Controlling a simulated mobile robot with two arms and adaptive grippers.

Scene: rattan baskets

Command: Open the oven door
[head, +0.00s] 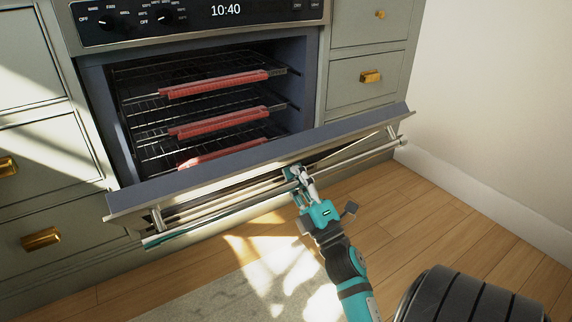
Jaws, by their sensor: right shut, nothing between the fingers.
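The oven door (250,165) is tilted down and outward, partly open, so the cavity and its racks show above it. Its long metal handle (355,152) runs along the door's outer side. My right gripper (297,172) is shut, with nothing held between its fingers. It is at the door's outer face beside the handle, right of the door's middle; whether it touches the handle I cannot tell. My left gripper is out of view.
Oven racks (140,102) with red front guards sit inside the cavity. The control panel (200,14) is above. Drawers with brass pulls (370,76) flank the oven. A white wall (490,110) stands at right. Wooden floor and a grey rug (215,300) lie below.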

